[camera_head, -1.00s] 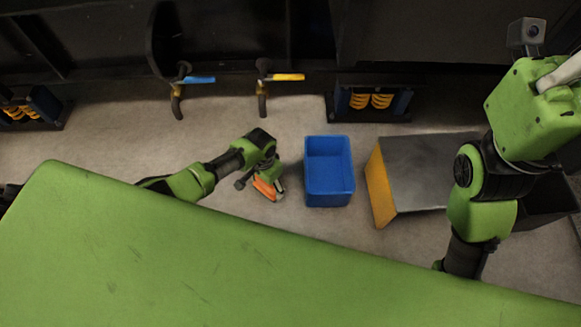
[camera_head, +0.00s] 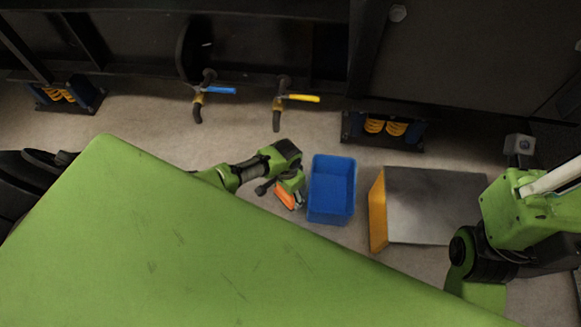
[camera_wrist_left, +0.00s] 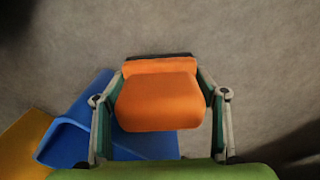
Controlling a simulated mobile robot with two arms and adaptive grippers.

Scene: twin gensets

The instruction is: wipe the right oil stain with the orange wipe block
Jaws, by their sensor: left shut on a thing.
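The orange wipe block (camera_wrist_left: 160,98) is held between both fingers of my left gripper (camera_wrist_left: 160,95) in the left wrist view. In the head view my left gripper (camera_head: 291,194) is shut on the orange block (camera_head: 285,198), just left of a blue bin, above the floor. My right arm (camera_head: 515,215) shows at the right edge of the head view, but its gripper cannot be seen. I see no clear oil stain in either view.
A blue bin (camera_head: 331,217) stands on the floor beside my left gripper. A grey-topped box with a yellow side (camera_head: 378,215) is to its right. A blue-handled valve (camera_head: 215,90) and a yellow-handled valve (camera_head: 298,97) stick out from the dark machine. Bare floor lies between.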

